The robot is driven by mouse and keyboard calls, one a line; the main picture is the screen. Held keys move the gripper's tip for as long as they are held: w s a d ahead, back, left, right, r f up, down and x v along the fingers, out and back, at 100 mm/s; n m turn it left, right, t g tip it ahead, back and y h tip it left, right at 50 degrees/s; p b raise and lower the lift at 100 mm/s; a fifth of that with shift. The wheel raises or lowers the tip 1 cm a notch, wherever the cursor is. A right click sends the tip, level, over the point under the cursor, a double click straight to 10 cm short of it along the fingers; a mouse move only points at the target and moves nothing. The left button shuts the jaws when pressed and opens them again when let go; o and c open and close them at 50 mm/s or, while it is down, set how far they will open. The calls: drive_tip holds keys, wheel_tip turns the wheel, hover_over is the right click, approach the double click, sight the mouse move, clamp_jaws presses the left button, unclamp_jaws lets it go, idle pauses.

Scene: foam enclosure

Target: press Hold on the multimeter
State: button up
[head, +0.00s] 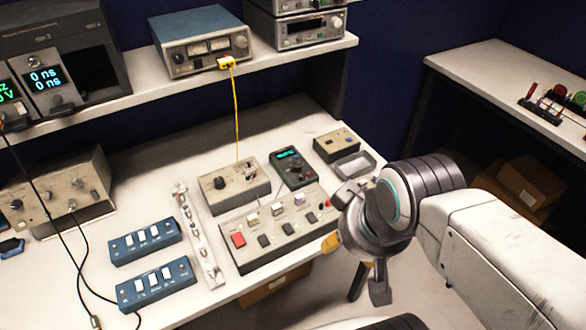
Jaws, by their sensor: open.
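The multimeter (291,169) is a dark handheld unit with a lit green-blue display at its top. It lies on the white bench, between a beige box with a black knob and a small tan box. Its buttons are too small to read, so I cannot pick out Hold. My gripper (357,238) is open and appears empty. In the picture it is to the right of and below the multimeter, near the bench's front right edge, and apart from it.
A long beige control panel (276,227) with a red button lies in front of the multimeter. A knobbed box (234,186) stands left, a tan box (337,145) and grey tray (355,165) right. Blue switch boxes (146,241) lie left. A yellow cable (235,110) hangs from the shelf.

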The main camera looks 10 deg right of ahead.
drive_tip(key=shift+c, duration=0.4)
clamp_jaws()
idle(1.2)
